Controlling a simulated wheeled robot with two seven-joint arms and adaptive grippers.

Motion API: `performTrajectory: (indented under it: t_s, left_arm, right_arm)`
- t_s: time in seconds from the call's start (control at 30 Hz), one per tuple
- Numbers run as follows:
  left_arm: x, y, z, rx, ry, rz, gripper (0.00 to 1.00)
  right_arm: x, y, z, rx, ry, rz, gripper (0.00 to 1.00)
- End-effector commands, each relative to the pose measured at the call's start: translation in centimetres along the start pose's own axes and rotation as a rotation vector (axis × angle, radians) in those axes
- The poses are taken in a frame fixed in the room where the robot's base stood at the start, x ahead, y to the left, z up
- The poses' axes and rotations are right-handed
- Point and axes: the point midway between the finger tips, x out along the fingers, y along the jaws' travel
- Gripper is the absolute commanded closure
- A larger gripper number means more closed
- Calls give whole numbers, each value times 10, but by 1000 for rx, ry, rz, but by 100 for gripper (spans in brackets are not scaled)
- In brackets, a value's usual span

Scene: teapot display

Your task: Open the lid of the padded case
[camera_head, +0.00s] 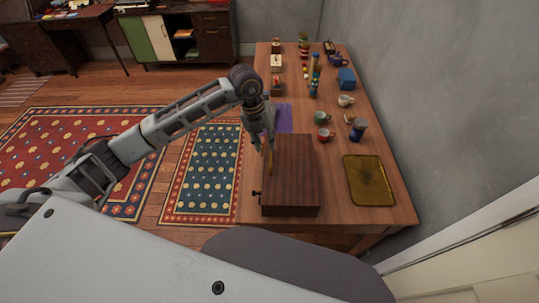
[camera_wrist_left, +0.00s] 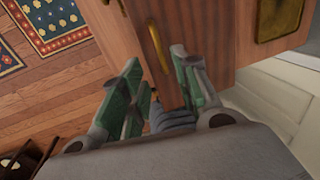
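The case (camera_head: 297,172) is a dark brown wooden box with a flat, shut lid, standing at the near left part of the table in the head view. A small dark knob or crank sticks out at its near left corner. A brass handle (camera_wrist_left: 159,47) on the case shows in the wrist view, ahead of the gap between my left fingers. My left gripper (camera_head: 264,146) hangs over the case's left edge, fingers down. In the wrist view its green-padded fingers (camera_wrist_left: 160,84) are apart with nothing clearly between them. Whether they touch the case cannot be told. My right gripper is not in view.
The wooden table (camera_head: 385,207) runs along the grey wall. A gold tray (camera_head: 368,180) lies right of the case. Several small items stand farther back.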

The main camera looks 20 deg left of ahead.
Motion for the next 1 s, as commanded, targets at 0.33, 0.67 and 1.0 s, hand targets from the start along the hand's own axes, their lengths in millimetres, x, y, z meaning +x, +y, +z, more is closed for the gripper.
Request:
performTrajectory:
  t_s: [0.33,0.67,1.0]
  left_arm:
    - [46,0,0,-1,3,0,69]
    - [78,0,0,-1,0,0,69]
    - [82,0,0,0,0,0,69]
  right_arm:
    - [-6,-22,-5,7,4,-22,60]
    - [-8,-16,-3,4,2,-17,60]
    - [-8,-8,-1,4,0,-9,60]
